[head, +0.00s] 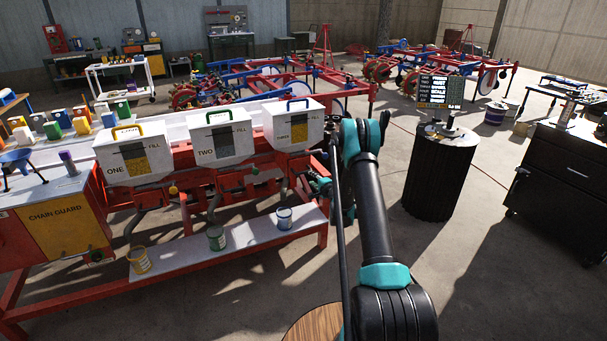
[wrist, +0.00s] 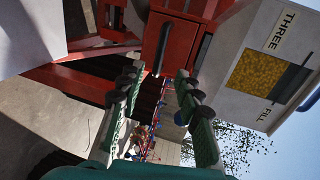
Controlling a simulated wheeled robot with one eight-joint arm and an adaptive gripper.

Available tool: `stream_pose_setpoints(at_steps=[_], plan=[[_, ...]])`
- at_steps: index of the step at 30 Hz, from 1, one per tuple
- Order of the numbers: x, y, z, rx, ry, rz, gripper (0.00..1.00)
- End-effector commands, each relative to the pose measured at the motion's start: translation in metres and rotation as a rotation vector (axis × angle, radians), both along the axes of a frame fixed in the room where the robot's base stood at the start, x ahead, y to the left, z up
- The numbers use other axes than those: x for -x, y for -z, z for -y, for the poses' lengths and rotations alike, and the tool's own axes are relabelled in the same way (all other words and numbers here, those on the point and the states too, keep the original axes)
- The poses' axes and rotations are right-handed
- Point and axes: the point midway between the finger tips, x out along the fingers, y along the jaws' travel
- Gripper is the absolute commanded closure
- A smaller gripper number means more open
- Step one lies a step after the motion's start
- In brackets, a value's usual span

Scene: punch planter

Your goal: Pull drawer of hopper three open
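Hopper three (head: 293,128) is the rightmost white box on the red planter frame, with a blue handle on its lid. Its label THREE and yellow-filled window (wrist: 262,78) appear sideways in the wrist view. Beside it is a red box-like front (wrist: 153,40), apparently the drawer, with a dark vertical bar (wrist: 178,48) on it. My gripper (wrist: 156,76) is open and empty; its two fingers are spread, pointing toward the red front. In the head view my arm partly hides the gripper and this area.
Hoppers one (head: 120,160) and two (head: 203,145) stand to the left. Small buckets, including a white one (head: 284,219), stand on the pale shelf (head: 180,256) below. A black drum (head: 440,180) and dark cabinet (head: 565,185) stand right. Open floor lies between planter and drum.

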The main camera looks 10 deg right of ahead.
Motion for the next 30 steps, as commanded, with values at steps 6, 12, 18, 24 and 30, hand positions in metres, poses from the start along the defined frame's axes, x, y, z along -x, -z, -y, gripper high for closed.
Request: stream_pose_setpoints(at_steps=[6, 12, 18, 24, 30], plan=[[-0.041, 0.01, -0.014, 0.002, -0.002, 0.0, 0.66], [-0.076, 0.017, -0.025, 0.001, -0.001, -0.001, 0.66], [-0.098, 0.023, -0.032, 0.001, -0.001, -0.001, 0.66], [-0.106, 0.024, -0.035, 0.0, 0.0, -0.001, 0.66], [-0.106, 0.024, -0.034, 0.0, 0.0, -0.001, 0.66]])
